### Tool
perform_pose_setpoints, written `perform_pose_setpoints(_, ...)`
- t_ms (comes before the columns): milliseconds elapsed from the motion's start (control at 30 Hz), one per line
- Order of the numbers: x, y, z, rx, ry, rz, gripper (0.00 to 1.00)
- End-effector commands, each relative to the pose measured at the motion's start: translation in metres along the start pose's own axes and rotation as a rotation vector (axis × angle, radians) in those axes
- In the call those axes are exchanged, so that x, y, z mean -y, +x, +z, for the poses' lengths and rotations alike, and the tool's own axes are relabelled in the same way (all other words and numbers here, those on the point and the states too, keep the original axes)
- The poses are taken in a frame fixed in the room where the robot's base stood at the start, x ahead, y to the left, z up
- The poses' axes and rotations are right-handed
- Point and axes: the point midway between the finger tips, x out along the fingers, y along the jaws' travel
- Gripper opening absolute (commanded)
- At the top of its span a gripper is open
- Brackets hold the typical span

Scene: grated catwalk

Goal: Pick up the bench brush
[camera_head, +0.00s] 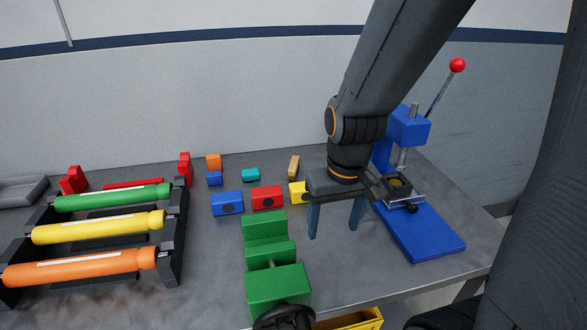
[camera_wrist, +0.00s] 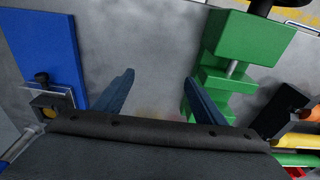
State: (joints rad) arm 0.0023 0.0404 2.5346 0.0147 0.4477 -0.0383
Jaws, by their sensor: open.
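My gripper (camera_head: 333,232) is open and empty, with its two blue fingers pointing down over the grey bench between the green vise and the blue press. In the wrist view my gripper (camera_wrist: 159,78) has bare bench between its fingers. I cannot make out a bench brush for certain in either view. A small tan, elongated piece (camera_head: 293,167) lies near the back of the bench, behind and left of my gripper; it is too small to tell whether it is the brush.
A green vise (camera_head: 267,255) stands left of my gripper, a blue press (camera_head: 425,235) right. Blue (camera_head: 227,203), red (camera_head: 267,197) and yellow (camera_head: 297,192) blocks stand behind. A black rack (camera_head: 175,245) with coloured cylinders is at left. A yellow bin (camera_head: 355,321) sits below the front edge.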

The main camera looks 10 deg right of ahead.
Motion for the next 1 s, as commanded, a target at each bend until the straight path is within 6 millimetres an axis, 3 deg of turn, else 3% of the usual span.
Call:
perform_pose_setpoints(33,-0.002,0.003,-0.014,0.000,-0.024,-0.005,0.74)
perform_pose_setpoints(167,-0.006,0.012,-0.071,0.005,-0.159,-0.036,0.96)
perform_pose_setpoints(200,-0.008,0.015,-0.095,0.005,-0.216,-0.052,1.00)
perform_pose_setpoints(400,-0.017,0.035,-0.208,-0.031,-0.538,-0.150,1.00)
perform_pose_setpoints(600,-0.029,0.054,-0.303,-0.127,-0.861,-0.242,1.00)
perform_pose_setpoints(700,-0.033,0.059,-0.335,-0.180,-0.986,-0.269,1.00)
perform_pose_setpoints(800,-0.036,0.061,-0.354,-0.217,-1.068,-0.284,1.00)
perform_pose_setpoints(1000,-0.034,0.068,-0.364,-0.241,-1.123,-0.293,1.00)
